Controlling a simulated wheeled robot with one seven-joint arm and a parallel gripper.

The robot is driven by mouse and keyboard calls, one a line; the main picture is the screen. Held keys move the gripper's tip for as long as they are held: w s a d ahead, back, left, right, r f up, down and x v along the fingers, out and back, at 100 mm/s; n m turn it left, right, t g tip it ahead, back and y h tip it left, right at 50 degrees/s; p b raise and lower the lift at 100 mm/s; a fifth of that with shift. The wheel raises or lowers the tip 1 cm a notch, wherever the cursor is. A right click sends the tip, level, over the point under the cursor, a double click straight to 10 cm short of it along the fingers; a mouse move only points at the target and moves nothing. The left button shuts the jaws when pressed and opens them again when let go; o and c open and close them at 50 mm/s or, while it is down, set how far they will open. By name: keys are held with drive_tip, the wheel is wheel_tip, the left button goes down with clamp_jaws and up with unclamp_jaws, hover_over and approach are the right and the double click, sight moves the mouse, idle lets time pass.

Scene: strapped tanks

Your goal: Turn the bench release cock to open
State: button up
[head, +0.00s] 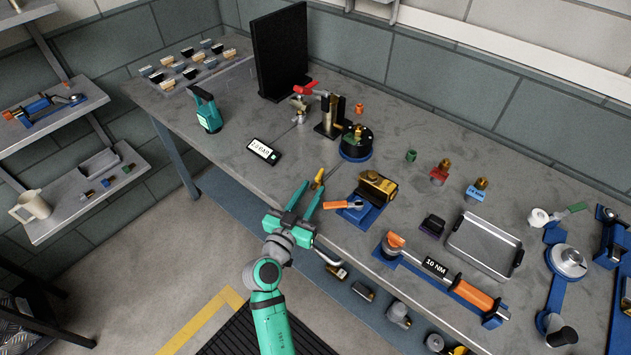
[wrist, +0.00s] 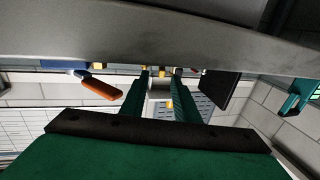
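A small cock with a red lever (head: 305,89) stands on the bench beside a brass-and-black clamp post (head: 330,116). It looks like the release cock; I cannot read its open or shut position. My gripper (head: 312,188) is at the bench's front edge, well in front of the cock and apart from it. Its two green fingers are spread. A small yellow-tipped piece (head: 319,175) shows by the fingertips; I cannot tell that it is held. In the wrist view the fingers (wrist: 161,72) are apart, near the bench surface (wrist: 200,45). The cock is not clear there.
A black gauge (head: 356,141), a small display (head: 263,151) and a teal handheld tool (head: 206,112) stand around the cock. A black panel (head: 279,50) stands behind. Bare bench lies between gripper and cock.

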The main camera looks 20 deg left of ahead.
sight(317, 181)
drive_tip(key=shift+w, duration=2.15)
clamp_jaws()
drive_tip(key=shift+d+f+n+y, duration=0.15)
drive_tip(key=shift+n+y, duration=0.15)
drive_tip(key=shift+y, duration=0.2)
drive_tip(key=shift+d+n+y, duration=0.1)
drive_tip(key=shift+n+y, duration=0.3)
drive_tip(key=shift+y, duration=0.2)
unclamp_jaws()
